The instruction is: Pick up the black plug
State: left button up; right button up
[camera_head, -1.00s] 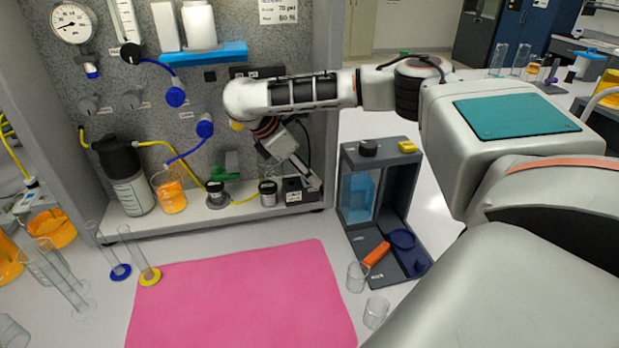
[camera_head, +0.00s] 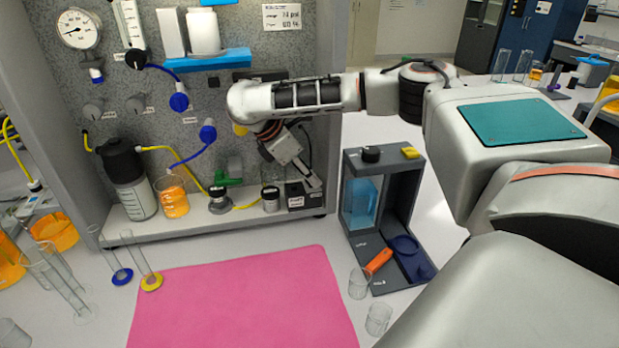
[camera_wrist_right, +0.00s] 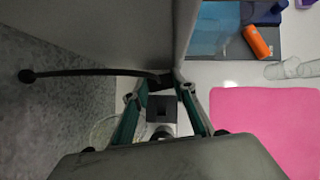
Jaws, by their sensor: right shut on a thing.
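In the right wrist view, the black plug (camera_wrist_right: 160,82) shows as a small dark piece between my fingertips, with a black cable running left from it to a round black end on the grey panel. My right gripper (camera_wrist_right: 166,86) is shut on the plug; its teal-lined fingers hide part of it. In the head view, my right gripper (camera_head: 313,182) is angled down beside the lower right of the panel, just over a small black box (camera_head: 305,198) on the rig's ledge. The plug itself is too small to make out there. My left gripper is not in view.
The rig's ledge (camera_head: 245,221) carries a dark-topped bottle (camera_head: 132,185), an orange-filled beaker (camera_head: 173,198) and small jars. Right of it stands a grey stand (camera_head: 384,160) with a blue pane. A pink mat (camera_head: 240,300) is clear. Glass cylinders stand at left.

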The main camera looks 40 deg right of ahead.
jog(key=shift+r, duration=0.5)
notch_tip(320, 180, up, 2)
jog(key=w+a, duration=0.2)
jog(key=a, duration=0.6)
jog(key=w+a, duration=0.3)
jog(key=a, duration=0.6)
jog(key=shift+w+a+f, duration=0.15)
jog(key=shift+w+f, duration=0.05)
jog(key=shift+w, duration=0.05)
